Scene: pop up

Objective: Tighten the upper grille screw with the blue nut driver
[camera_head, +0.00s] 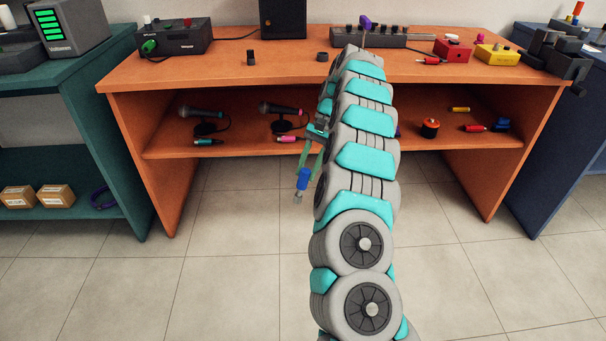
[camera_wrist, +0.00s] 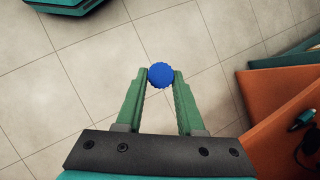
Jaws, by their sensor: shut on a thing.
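My gripper (camera_head: 306,164) is shut on the blue nut driver (camera_head: 303,181), in front of the orange bench's shelf. The driver hangs down, with its metal end low and the floor tiles behind it. In the wrist view my gripper (camera_wrist: 160,78) has the round blue handle end (camera_wrist: 161,74) pinched between its green fingertips. A black box-shaped unit (camera_head: 282,19) stands at the back of the bench top, cut off by the top edge. I cannot make out a grille or its upper screw in either view.
The orange bench (camera_head: 225,73) spans the middle, its shelf holding microphones (camera_head: 203,112) and small parts. A grey-black device (camera_head: 171,40) and red (camera_head: 453,51) and yellow (camera_head: 497,54) boxes stand on top. My arm hides part of bench and shelf. Open tiled floor (camera_head: 230,230) lies in front.

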